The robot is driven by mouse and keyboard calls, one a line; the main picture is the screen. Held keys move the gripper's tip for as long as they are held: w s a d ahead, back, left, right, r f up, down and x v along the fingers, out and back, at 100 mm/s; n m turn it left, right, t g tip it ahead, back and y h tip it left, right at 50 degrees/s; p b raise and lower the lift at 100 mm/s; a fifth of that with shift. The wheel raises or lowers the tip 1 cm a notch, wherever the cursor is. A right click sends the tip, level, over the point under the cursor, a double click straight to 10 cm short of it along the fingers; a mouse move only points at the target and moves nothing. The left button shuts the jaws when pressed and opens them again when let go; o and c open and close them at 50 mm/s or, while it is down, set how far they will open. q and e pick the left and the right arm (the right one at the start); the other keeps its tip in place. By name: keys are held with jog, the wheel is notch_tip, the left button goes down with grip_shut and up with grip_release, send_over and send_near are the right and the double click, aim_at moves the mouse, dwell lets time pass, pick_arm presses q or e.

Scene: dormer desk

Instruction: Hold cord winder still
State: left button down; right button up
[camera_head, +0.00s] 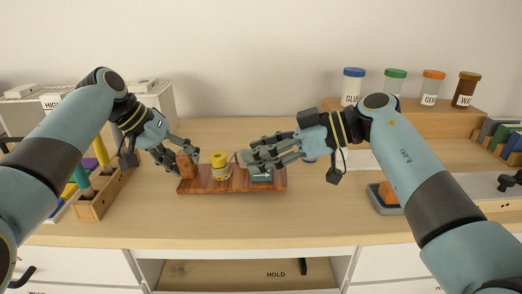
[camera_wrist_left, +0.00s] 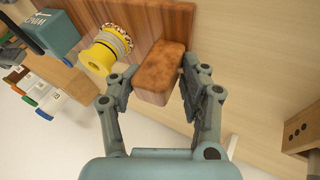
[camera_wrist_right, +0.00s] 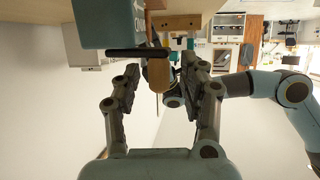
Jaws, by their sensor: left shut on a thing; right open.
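The cord winder is a reddish wooden board (camera_head: 232,185) on the desk. It carries a brown block (camera_head: 188,166) at its left end, a yellow spool (camera_head: 220,168) in the middle and a teal box (camera_head: 262,174) at its right. My left gripper (camera_head: 179,158) is shut on the brown block; the left wrist view shows the block (camera_wrist_left: 160,75) between the fingers. My right gripper (camera_head: 246,161) is open by the teal box. In the right wrist view a black crank arm (camera_wrist_right: 137,52) with a wooden knob (camera_wrist_right: 159,74) lies ahead, between the spread fingers.
A wooden holder (camera_head: 98,201) with coloured pieces stands at the left. Lidded jars, one with a blue lid (camera_head: 353,85), line a wooden shelf (camera_head: 433,117) at the back right. A grey tray (camera_head: 383,202) with an orange block lies right. The desk front (camera_head: 230,222) is clear.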

grip_shut()
jog(key=shift+w+d+n+g, duration=0.1)
jog(key=shift+d+n+g, duration=0.2)
jog(key=shift+n+g, duration=0.55)
jog(key=shift+w+d+n+g, duration=0.1)
jog(key=shift+d+n+g, duration=0.15)
jog(key=shift+n+g, duration=0.55)
jog(key=shift+w+d+n+g, duration=0.1)
jog(key=shift+d+n+g, duration=0.35)
jog(key=shift+g, duration=0.7)
jog(key=shift+a, duration=0.15)
grip_release()
jog(key=shift+r, duration=0.1)
